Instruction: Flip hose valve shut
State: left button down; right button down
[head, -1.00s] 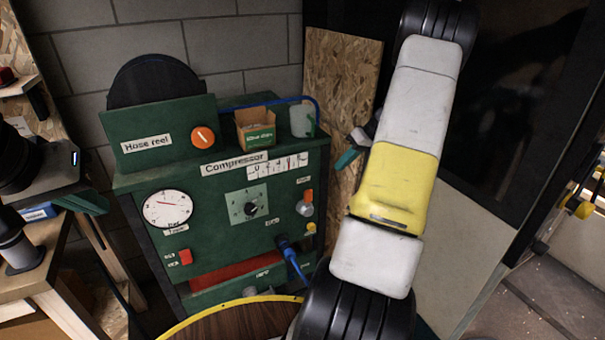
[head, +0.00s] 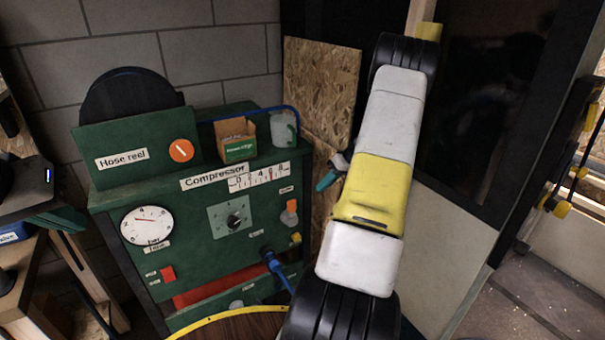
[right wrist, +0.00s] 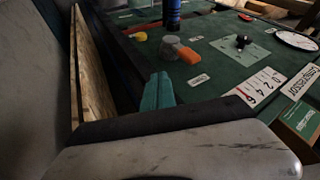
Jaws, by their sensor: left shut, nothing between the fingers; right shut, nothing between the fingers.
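The green compressor panel (head: 190,235) fills the middle left of the head view. On its right side is a small valve (head: 291,212) with a grey body and an orange handle under a small, barely legible label. In the right wrist view the valve (right wrist: 178,50) lies just beyond my fingertips. The orange handle points towards its label. My right gripper (head: 328,178) is shut, its teal fingers off the panel's right edge; they also show in the right wrist view (right wrist: 157,91), apart from the valve.
A blue-handled fitting (head: 275,266) sticks out below the valve, beside a yellow knob (head: 296,238). An open carton (head: 237,140) and a translucent jug (head: 284,130) stand on top. A chipboard sheet (head: 320,90) leans behind. A round, yellow-rimmed wooden surface (head: 235,325) is in front.

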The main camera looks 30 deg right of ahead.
aim_at(290, 212)
jog(key=a+f, duration=0.1)
jog(key=w+a+f, duration=0.1)
jog(key=a, duration=0.1)
jog(key=a+f, duration=0.2)
jog(key=shift+w+a+f, duration=0.1)
jog(key=shift+w+a, duration=0.1)
jog(key=shift+w, duration=0.1)
jog(key=shift+a, duration=0.65)
